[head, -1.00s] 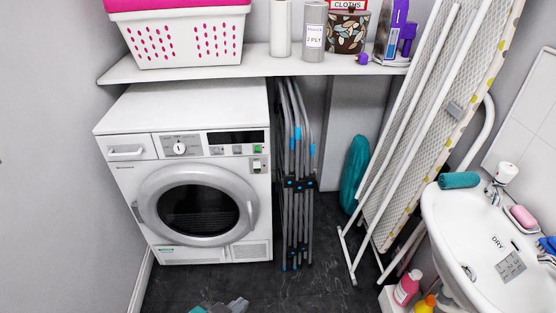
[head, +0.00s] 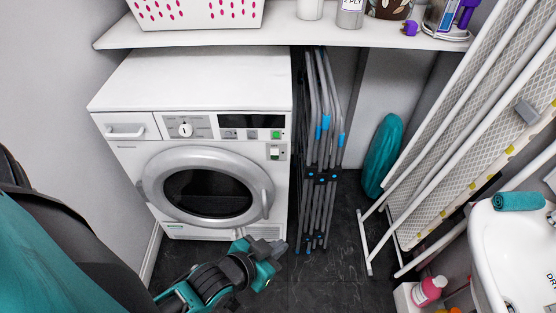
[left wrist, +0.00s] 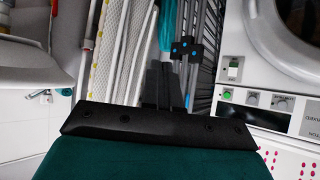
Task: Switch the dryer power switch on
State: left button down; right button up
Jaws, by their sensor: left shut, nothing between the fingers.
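The white dryer (head: 140,185) stands against the left wall. In the left wrist view, turned upside down, the switch (left wrist: 233,68) and the green button (left wrist: 228,94) show at the right. I cannot tell the switch's position. My left gripper (head: 276,249) is low in front of the dryer's lower right, below and apart from the switch. Its shut, empty fingers show in the left wrist view (left wrist: 161,86). My right gripper is out of view.
Folded grey poles (head: 320,160) stand right of the dryer, then a teal item (head: 383,155) and a leaning ironing board (head: 490,150). A shelf (head: 200,37) runs above. A basin (head: 510,240) is at the right. Dark floor (head: 325,280) lies open in front.

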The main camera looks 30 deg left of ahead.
pick_arm(q)
jog(key=shift+s+f, duration=0.1)
jog(key=w+a+f+m+y+b, duration=0.5)
jog(key=w+f+m+b, duration=0.3)
jog(key=m, duration=0.7)
jog(key=w+a+r+m+t+y+b, duration=0.2)
jog(key=w+a+m+t+y+b, duration=0.1)
jog(key=m, duration=0.9)
jog(key=w+a+y+b, duration=0.1)
jog(key=w+a+y, duration=0.1)
jog(key=w, duration=0.1)
jog(key=shift+r+y, duration=0.3)
jog(key=shift+y, duration=0.1)
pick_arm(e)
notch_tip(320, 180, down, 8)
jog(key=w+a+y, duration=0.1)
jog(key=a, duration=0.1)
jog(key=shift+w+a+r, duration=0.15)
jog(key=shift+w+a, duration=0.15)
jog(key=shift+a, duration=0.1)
